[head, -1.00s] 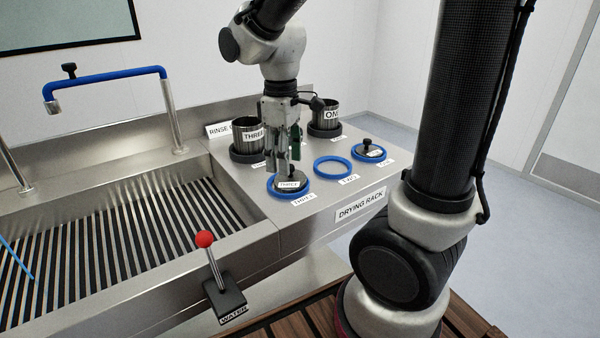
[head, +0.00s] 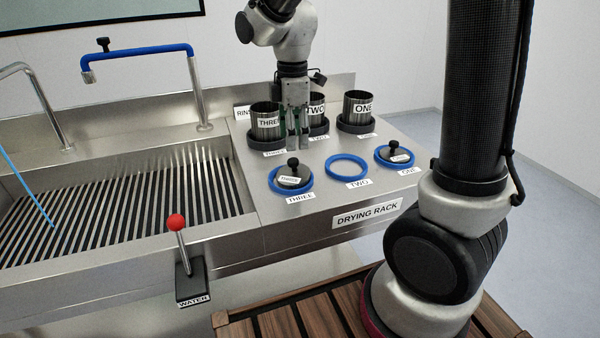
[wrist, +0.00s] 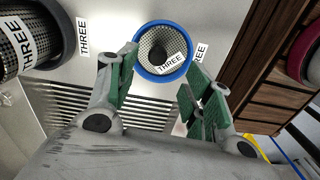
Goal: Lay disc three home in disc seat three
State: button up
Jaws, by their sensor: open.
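Disc three (head: 292,177), a dark round disc with a black knob and a THREE label, lies inside the blue ring of disc seat three (head: 273,185). In the wrist view disc three (wrist: 157,50) shows a mesh face inside the blue ring (wrist: 140,66). It looks level, but I cannot tell whether it is fully down. My gripper (head: 298,148) is above and behind the seat, clear of the knob. In the wrist view its green-padded fingers (wrist: 165,95) are apart with nothing between them.
Disc seat two (head: 347,167) is an empty blue ring. Disc one (head: 401,155) lies in its seat at the right. Canisters THREE (head: 266,121), TWO (head: 317,109) and ONE (head: 357,108) stand behind. A slatted sink (head: 130,205) and red-knobbed water lever (head: 176,223) are left.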

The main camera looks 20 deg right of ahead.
aim_at(292, 160)
jog(key=shift+n, duration=0.7)
jog(key=shift+f, duration=0.35)
notch_tip(292, 160, down, 7)
jog(key=shift+w+a+f, duration=0.1)
jog(key=shift+w+a, duration=0.05)
grip_shut()
